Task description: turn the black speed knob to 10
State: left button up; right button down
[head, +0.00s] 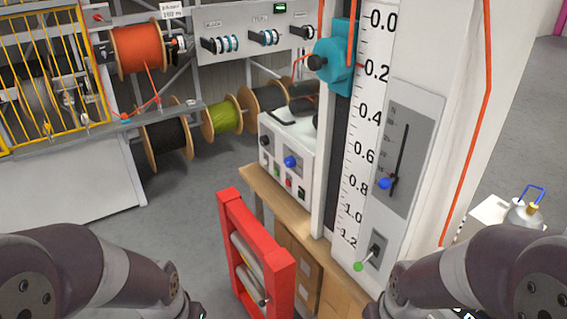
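A white control box (288,150) stands on a wooden bench in the middle of the head view. Its front has small dark controls (265,142) at the left, a blue knob (290,162) and small coloured buttons below. Any labels or scale there are too small to read, so I cannot tell which control is the black speed knob or where it points. My two arms come in at the lower left and lower right corners, well apart from the box. Both grippers are outside the picture.
A tall white post with a printed scale (358,155) and a grey slider panel (408,150) stands right of the box. A red roller frame (275,262) stands in front of the bench. Cable reels (138,47) and a dial panel (250,40) are behind. Floor at left is clear.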

aim_at(264, 140)
jog(key=i+j+z, duration=0.15)
jog(key=z, duration=0.25)
jog(key=i+j+z, duration=0.1)
jog(key=j+z, duration=0.15)
jog(key=z, duration=0.2)
jog(key=i+j, duration=0.15)
jog(key=j, duration=0.2)
jog(key=i+j+z, duration=0.15)
jog(key=j, duration=0.25)
jog(key=i+j, duration=0.1)
jog(key=j, duration=0.25)
jog(key=i+j+z, duration=0.1)
jog(key=j, duration=0.3)
jog(key=i+j, duration=0.15)
jog(key=j, duration=0.25)
jog(key=i+j+z, duration=0.15)
jog(key=j, duration=0.2)
jog(key=k, duration=0.05)
